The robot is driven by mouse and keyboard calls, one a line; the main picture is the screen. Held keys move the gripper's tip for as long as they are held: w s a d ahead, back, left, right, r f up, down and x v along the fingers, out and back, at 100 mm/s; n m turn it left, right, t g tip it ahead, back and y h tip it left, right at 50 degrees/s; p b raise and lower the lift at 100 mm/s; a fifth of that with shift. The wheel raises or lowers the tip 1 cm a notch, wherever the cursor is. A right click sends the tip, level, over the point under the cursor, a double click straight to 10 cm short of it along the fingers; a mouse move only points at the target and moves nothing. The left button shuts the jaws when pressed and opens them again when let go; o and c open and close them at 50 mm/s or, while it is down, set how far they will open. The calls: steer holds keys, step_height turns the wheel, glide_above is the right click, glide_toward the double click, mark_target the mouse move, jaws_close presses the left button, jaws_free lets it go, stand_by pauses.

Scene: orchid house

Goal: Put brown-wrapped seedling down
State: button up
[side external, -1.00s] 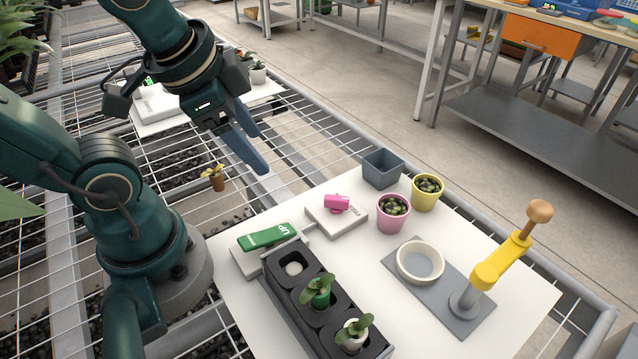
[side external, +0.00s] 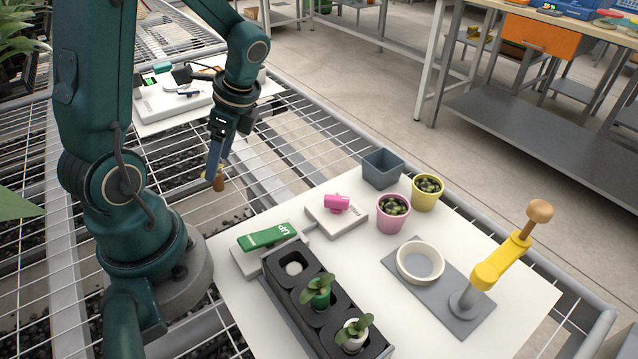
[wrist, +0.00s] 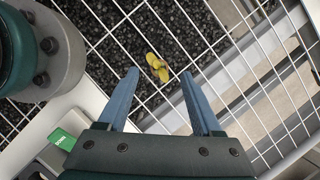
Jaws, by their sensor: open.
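The brown-wrapped seedling (side external: 219,184) stands on the wire mesh bench, left of the white board. Its yellow leaves (wrist: 157,66) show in the wrist view, just beyond the fingertips and roughly between them; its brown wrap is hard to make out there. My gripper (side external: 213,178) points down at the seedling, and its blue fingers overlap part of it in the side view. In the wrist view my gripper (wrist: 160,73) is open, with nothing visible held between the fingers.
A dark tray (side external: 268,284) holds green- and white-wrapped seedlings; its far hollow holds no plant. Open mesh surrounds the brown-wrapped seedling.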

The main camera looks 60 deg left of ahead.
mark_target(218, 173)
steer(key=shift+x, duration=1.65)
steer(key=shift+c, duration=0.4)
jaws_close()
steer(key=shift+r, duration=0.1)
